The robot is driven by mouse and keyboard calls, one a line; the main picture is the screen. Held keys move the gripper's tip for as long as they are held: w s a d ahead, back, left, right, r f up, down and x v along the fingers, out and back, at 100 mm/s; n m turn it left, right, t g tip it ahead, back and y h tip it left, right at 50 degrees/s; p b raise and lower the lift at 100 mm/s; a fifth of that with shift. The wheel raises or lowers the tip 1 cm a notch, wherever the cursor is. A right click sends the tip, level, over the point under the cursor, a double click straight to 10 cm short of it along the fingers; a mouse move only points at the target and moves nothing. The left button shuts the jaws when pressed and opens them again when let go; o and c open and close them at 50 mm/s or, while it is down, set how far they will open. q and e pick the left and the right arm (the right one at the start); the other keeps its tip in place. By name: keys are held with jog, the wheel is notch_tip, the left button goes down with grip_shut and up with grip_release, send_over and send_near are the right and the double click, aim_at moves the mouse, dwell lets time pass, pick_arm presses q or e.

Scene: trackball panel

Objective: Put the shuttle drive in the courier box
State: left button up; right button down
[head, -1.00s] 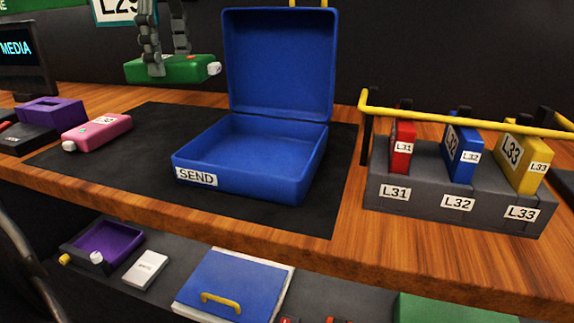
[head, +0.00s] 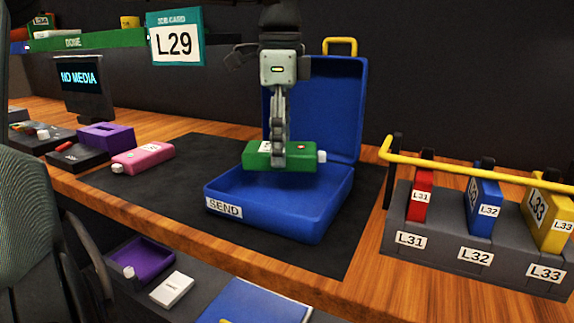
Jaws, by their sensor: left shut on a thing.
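The shuttle drive appears to be the green block (head: 302,160) with a white cap at its right end. My left gripper (head: 279,158) points down and is shut on the middle of it. The courier box (head: 275,226) is blue, marked SEND, with its lid (head: 345,110) standing open at the back. The green drive hangs level over the box opening, in front of the lid. I cannot tell exactly how far above the box floor it is. The fingers hide part of the drive's label. My right gripper is not in view.
A pink drive (head: 143,158) lies on the black mat (head: 150,185), left of the box. A grey rack (head: 430,247) holds red, blue and yellow drives behind a yellow rail (head: 470,169). A job card (head: 174,40) reads L29. A screen (head: 82,85) reads NO MEDIA.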

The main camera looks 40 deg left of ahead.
aim_at(287, 168)
pick_arm(q)
jog(key=shift+w+d+f, duration=0.35)
jog(key=shift+d+f, duration=0.05)
notch_tip(287, 168, down, 3)
jog(key=shift+s+f, duration=0.1)
jog(key=shift+f, duration=0.3)
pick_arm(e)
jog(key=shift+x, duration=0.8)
pick_arm(q)
jog(key=shift+f, duration=0.1)
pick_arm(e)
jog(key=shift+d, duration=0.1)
